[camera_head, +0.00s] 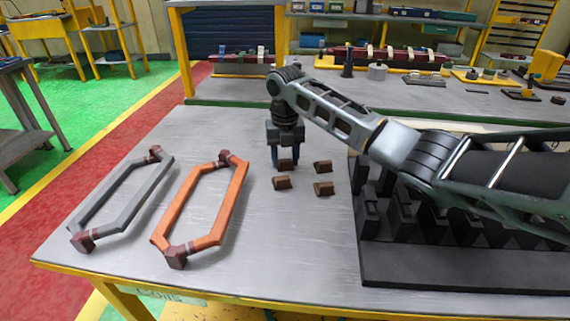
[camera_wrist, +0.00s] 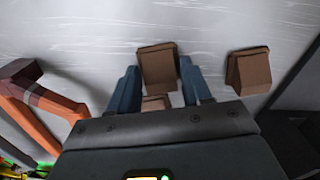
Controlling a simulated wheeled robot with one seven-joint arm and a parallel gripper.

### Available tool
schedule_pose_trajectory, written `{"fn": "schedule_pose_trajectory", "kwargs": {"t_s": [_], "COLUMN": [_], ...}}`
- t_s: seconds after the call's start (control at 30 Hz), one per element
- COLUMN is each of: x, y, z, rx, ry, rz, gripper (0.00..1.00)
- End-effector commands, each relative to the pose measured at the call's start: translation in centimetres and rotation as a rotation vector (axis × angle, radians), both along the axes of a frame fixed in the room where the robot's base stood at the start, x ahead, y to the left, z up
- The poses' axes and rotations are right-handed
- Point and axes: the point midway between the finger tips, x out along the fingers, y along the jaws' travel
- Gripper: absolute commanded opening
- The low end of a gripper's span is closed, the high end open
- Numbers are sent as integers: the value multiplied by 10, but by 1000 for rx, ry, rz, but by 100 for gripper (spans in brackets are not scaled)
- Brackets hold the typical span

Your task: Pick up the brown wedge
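Several small brown wedges lie on the grey metal table in the head view. One (camera_head: 285,165) is right at my gripper (camera_head: 286,157), one (camera_head: 281,182) is nearer the camera, and two (camera_head: 323,166) (camera_head: 324,188) lie to the right. My gripper points down with its fingers low over the table. In the wrist view, my gripper (camera_wrist: 159,64) has its two blue fingers apart. A wedge (camera_wrist: 157,66) shows between the fingertips. Another wedge (camera_wrist: 155,103) is partly hidden behind the gripper body, and one (camera_wrist: 248,70) lies to the right. Contact cannot be told.
An orange coil (camera_head: 171,220) and a grey coil (camera_head: 95,209) lie left of the wedges. A black rack with upright blocks (camera_head: 400,268) stands to the right, below my arm. The front middle of the table is clear. Shelves with parts stand behind.

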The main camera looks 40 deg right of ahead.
Motion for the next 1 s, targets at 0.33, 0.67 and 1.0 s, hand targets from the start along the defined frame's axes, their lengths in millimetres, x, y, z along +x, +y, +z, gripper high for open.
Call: {"fn": "schedule_pose_trajectory", "kwargs": {"t_s": [0.33, 0.67, 1.0], "x": [0, 1, -24], "y": [0, 0, -14], "z": [0, 10, 56], "rx": [-1, -1, -1], "ry": [-1, -3, -4], "rz": [0, 0, -3], "gripper": [18, 18, 18]}}
